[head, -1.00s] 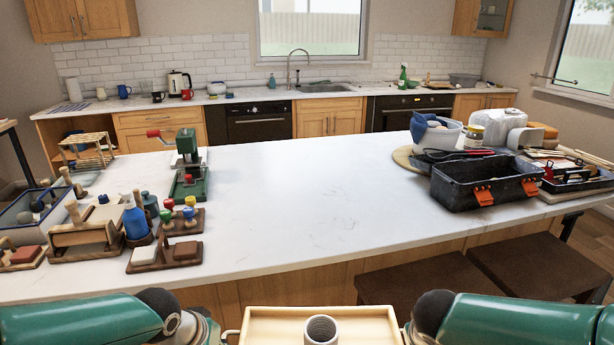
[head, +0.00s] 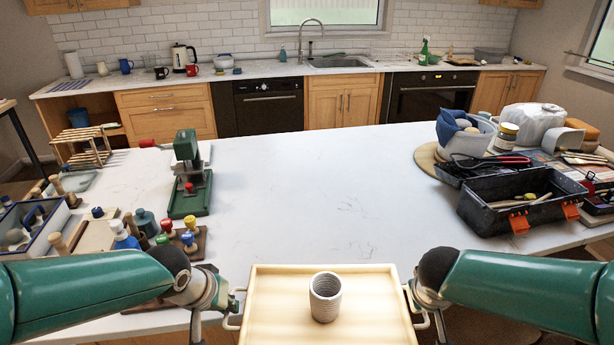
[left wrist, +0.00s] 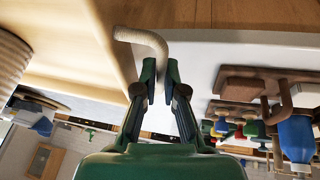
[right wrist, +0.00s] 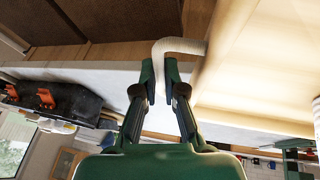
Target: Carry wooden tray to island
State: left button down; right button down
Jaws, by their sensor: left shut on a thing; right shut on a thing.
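The wooden tray (head: 275,310) is pale and low-sided, at the bottom middle of the head view, with a ribbed grey cup (head: 325,297) upright on it. My left gripper (head: 236,305) is shut on the tray's left handle, a pale bent bar (left wrist: 147,42). My right gripper (head: 412,300) is shut on the right handle, which shows in the right wrist view (right wrist: 180,46). The tray looks level. The white-topped island (head: 300,190) lies ahead, and the tray's far part overlaps its near edge in the picture. I cannot tell whether the tray touches it.
The middle of the island is clear. At left stand a green press (head: 188,175), stamps (head: 178,240) and a tool box (head: 30,228). At right are a black toolbox (head: 480,215), a bowl (head: 465,130) and a jar (head: 506,137). Dark stools (right wrist: 90,30) stand below the right side.

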aim_at(329, 239)
jog(key=i, duration=0.9)
jog(key=z, duration=0.05)
